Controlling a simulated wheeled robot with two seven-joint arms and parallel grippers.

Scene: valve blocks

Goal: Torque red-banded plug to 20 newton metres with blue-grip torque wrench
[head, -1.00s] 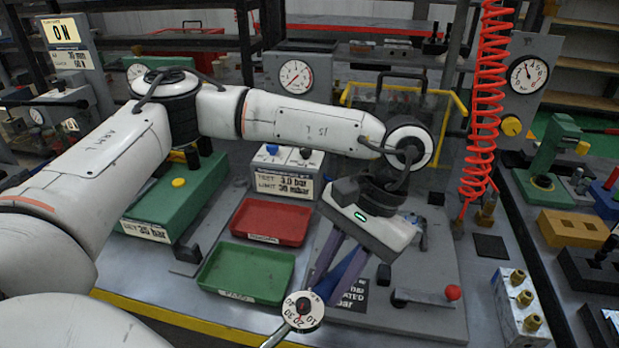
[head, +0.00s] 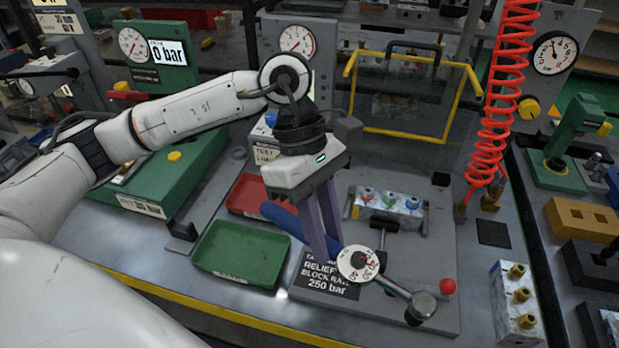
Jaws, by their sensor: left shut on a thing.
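My left gripper (head: 322,240) points down, its fingers shut on the blue grip of the torque wrench (head: 283,217). The wrench slants down to the right, with a round white dial (head: 358,263) and a grey metal head (head: 421,305) above the front of the grey plate. A silver valve block (head: 388,207) sits in a fixture behind the wrench, right of the gripper. The wrench head is apart from the block. My right gripper is not in view.
A green tray (head: 240,253) and a partly hidden red tray (head: 247,194) lie left of the wrench. A yellow-framed clear guard (head: 413,95) stands behind the block. A red coiled hose (head: 500,95) hangs right. A red-knobbed lever (head: 447,286) is near the wrench head.

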